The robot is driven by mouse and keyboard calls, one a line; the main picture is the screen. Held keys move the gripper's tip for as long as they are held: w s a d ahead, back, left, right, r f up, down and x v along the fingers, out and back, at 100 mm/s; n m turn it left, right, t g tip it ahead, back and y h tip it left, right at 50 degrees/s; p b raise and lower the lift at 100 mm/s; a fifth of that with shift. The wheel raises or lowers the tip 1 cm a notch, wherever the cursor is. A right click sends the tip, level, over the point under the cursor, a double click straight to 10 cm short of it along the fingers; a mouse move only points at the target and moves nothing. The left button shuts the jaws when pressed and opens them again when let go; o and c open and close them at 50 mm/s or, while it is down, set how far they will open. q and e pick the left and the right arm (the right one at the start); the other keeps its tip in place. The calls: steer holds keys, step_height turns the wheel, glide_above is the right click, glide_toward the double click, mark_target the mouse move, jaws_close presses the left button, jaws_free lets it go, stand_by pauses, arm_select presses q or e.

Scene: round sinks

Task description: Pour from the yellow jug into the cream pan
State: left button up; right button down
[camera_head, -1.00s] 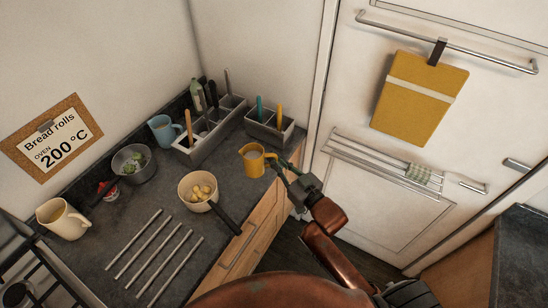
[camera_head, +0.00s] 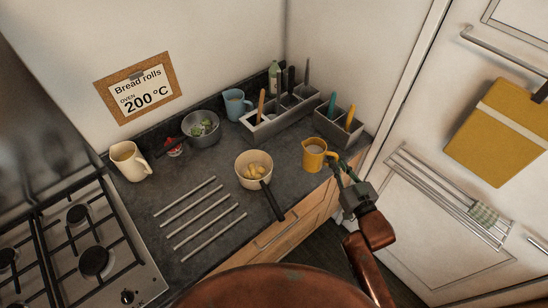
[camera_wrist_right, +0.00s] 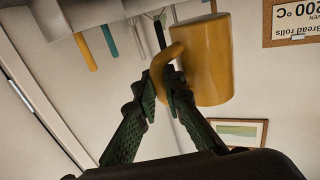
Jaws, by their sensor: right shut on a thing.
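The yellow jug (camera_head: 313,155) is upright at the right end of the counter, with pale contents showing at its mouth. My right gripper (camera_head: 341,170) is shut on the jug's handle; the right wrist view shows the fingers (camera_wrist_right: 168,82) on the handle and the jug's body (camera_wrist_right: 207,65) beside them. I cannot tell whether the jug's base touches the counter. The cream pan (camera_head: 240,168) stands on the counter left of the jug, a gap between them. It holds several yellowish pieces, and its dark handle points toward the front right. My left gripper is not in view.
Behind the jug are a grey utensil box (camera_head: 340,128) and a longer caddy (camera_head: 262,132). A blue mug (camera_head: 234,105), a grey bowl (camera_head: 203,138) and a cream jug (camera_head: 131,168) stand further left. Metal bars (camera_head: 208,225) lie left of the pan; the hob (camera_head: 95,250) is far left.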

steer(key=w+a+f+n+g+y, duration=0.4)
steer(key=w+a+y, duration=0.3)
steer(key=w+a, duration=0.3)
steer(key=shift+a+n+g+y, duration=0.35)
steer(key=shift+a+n, duration=0.25)
steer(key=shift+n, duration=0.3)
steer(key=shift+r, duration=0.15)
steer(key=s+a+r+n+g+h, duration=0.1)
steer(key=a+r+n+g+h, duration=0.1)
steer(key=a+r+n, duration=0.3)
steer(key=shift+a+r+h, duration=0.15)
steer(key=shift+a+h, duration=0.05)
steer(key=shift+h, duration=0.55)
steer(key=shift+s+a, duration=0.1)
steer(key=shift+a+r+n+h, duration=0.45)
steer(key=shift+r+n+h, duration=0.15)
steer(key=shift+r, duration=0.15)
stand_by(2.0)
